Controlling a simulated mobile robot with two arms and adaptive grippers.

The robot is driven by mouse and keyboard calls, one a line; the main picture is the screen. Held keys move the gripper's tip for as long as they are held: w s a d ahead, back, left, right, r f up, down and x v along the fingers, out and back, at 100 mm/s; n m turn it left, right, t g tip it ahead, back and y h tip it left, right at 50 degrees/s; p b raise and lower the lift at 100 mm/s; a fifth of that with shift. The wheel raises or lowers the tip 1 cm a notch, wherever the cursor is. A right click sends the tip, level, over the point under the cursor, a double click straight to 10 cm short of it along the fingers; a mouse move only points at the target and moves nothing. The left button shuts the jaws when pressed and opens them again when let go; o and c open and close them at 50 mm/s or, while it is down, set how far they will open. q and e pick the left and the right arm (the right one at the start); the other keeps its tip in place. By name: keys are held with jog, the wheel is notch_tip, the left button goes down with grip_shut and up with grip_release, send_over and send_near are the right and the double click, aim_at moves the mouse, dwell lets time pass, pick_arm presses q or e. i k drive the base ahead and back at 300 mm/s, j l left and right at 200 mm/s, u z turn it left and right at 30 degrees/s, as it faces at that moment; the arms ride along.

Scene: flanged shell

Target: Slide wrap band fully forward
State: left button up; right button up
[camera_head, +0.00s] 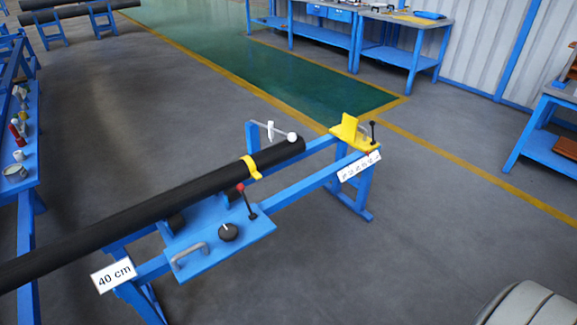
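A yellow wrap band (252,168) sits around a long black pipe (150,208), a short way back from the pipe's right end. The pipe lies on a blue stand (220,228) and runs from the lower left to the middle of the view. A yellow block (347,134) stands at the far right end of the stand, apart from the pipe's end. Neither of my grippers shows in the head view.
A red-knobbed lever (245,200), a black round knob (228,232) and a grey handle (188,255) are on the stand's front plate. A white-balled lever (291,137) stands behind the pipe end. Blue workbenches (390,35) stand behind.

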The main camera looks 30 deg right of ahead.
aim_at(254, 173)
jog(key=z, duration=0.75)
